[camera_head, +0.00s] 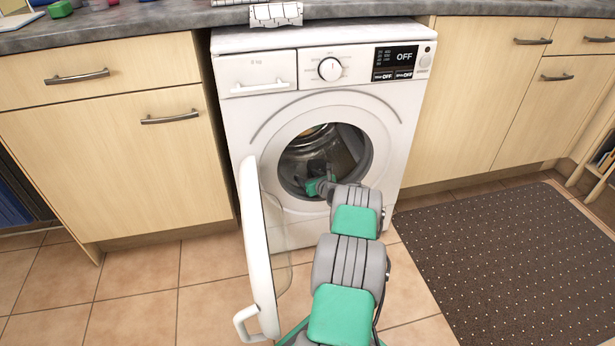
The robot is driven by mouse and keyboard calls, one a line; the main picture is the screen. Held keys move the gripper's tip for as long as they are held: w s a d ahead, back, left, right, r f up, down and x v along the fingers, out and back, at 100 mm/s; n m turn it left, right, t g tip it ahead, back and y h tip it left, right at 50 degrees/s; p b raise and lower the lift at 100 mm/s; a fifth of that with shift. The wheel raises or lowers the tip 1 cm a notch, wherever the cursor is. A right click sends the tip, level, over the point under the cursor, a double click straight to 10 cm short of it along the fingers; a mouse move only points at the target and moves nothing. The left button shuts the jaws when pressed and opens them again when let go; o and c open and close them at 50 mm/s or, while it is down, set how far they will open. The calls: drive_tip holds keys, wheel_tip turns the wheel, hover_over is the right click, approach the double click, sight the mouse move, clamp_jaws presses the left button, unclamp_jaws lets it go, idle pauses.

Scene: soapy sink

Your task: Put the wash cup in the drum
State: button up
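The white washing machine (252,106) stands under the counter, with its round door (254,236) swung open to the left. The metal drum (299,152) shows through the open porthole. My arm reaches into this opening from the lower right. My gripper (317,169) is dark and small inside the drum, partly hidden by my arm's wrist, so its fingers and anything between them cannot be made out. I cannot make out the wash cup with certainty. A small patch of colour shows at the top inside the drum, too small to identify.
The machine's display reads OFF. Wooden cabinets flank the machine. A dark dotted mat (510,255) lies on the tiled floor at the right. The open door's edge stands close to my arm's left.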

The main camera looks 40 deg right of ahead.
drive_tip(key=shift+o, duration=0.8)
drive_tip(key=f, duration=0.2)
drive_tip(key=shift+s+a+f, duration=0.3)
drive_tip(key=shift+s+a, duration=0.1)
drive_tip(key=shift+r+g, duration=0.3)
drive_tip(key=shift+r, duration=0.15)
drive_tip(key=r, duration=0.5)
drive_tip(key=shift+w+d+r, duration=0.15)
drive_tip(key=shift+w+r, duration=0.05)
drive_tip(key=shift+r, duration=0.2)
wheel_tip(320, 180, up, 7)
drive_tip(key=s+p, duration=0.2)
drive_tip(key=p, duration=0.1)
drive_tip(key=s+a+r+p, duration=0.2)
drive_tip(key=s+a+p, duration=0.4)
drive_tip(key=s, duration=0.6)
drive_tip(key=s+a+r+p, duration=0.2)
drive_tip(key=s+a+p, duration=0.4)
drive_tip(key=s, duration=0.6)
drive_tip(key=s+a+r+p, duration=0.1)
drive_tip(key=s+a+p, duration=0.6)
drive_tip(key=s, duration=0.6)
drive_tip(key=shift+a+r, duration=0.4)
drive_tip(key=shift+a, duration=0.75)
